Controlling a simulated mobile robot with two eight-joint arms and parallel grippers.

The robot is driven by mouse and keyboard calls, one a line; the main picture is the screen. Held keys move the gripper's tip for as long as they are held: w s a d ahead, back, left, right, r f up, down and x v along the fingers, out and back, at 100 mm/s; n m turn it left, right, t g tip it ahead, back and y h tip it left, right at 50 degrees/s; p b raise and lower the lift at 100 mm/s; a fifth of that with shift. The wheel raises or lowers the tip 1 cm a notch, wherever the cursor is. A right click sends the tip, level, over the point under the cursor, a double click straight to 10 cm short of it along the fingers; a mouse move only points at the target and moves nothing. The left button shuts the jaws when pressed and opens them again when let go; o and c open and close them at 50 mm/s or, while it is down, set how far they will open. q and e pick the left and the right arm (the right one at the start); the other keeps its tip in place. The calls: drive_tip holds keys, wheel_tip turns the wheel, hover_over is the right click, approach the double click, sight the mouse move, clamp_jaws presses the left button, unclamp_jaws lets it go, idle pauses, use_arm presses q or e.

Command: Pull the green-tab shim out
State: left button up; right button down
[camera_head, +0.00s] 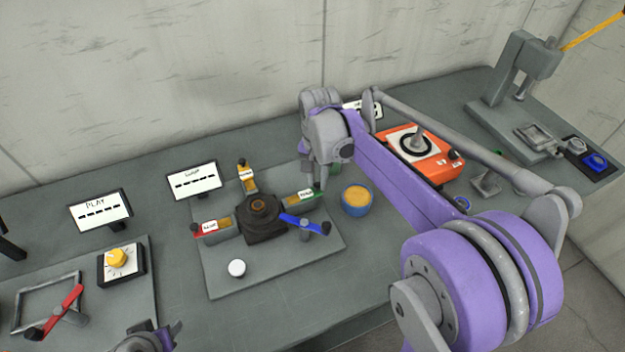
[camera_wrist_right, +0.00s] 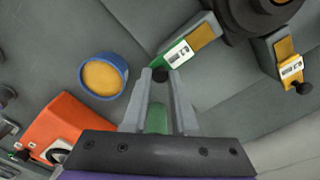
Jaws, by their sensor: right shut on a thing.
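The green-tab shim (camera_head: 303,195) is a flat bar with a green end, a white label and a dark knob. Its inner end lies against the dark screw jack (camera_head: 262,210), and it also shows in the right wrist view (camera_wrist_right: 178,54). My right gripper (camera_head: 319,184) reaches down at the shim's outer end. In the wrist view its fingertips (camera_wrist_right: 160,74) are closed around the dark knob. My left gripper (camera_head: 150,340) is only partly in view at the bottom edge, and its jaws cannot be made out.
A red-tab shim (camera_head: 211,226), a yellow-tab shim (camera_head: 246,176) and a blue handle (camera_head: 303,223) surround the jack. A blue cup (camera_head: 356,199) with tan contents stands right of the plate. An orange box (camera_head: 428,164) stands beyond it. The plate's front right is clear.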

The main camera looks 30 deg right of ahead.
drive_tip(key=c, duration=1)
unclamp_jaws()
drive_tip(key=shift+d, duration=0.15)
drive_tip(key=shift+c, duration=0.2)
use_arm(q)
drive_tip(key=shift+d, duration=0.15)
use_arm(e)
drive_tip(key=o, duration=0.3)
drive_tip(key=shift+d, duration=0.15)
drive_tip(key=shift+o, duration=0.2)
use_arm(q)
drive_tip(key=shift+w+r+p, duration=0.15)
drive_tip(key=shift+r+p, duration=0.15)
drive_tip(key=shift+r, duration=0.15)
use_arm(e)
wheel_tip(320, 180, up, 11)
drive_tip(key=shift+s+f, duration=0.1)
drive_tip(key=shift+f, duration=0.05)
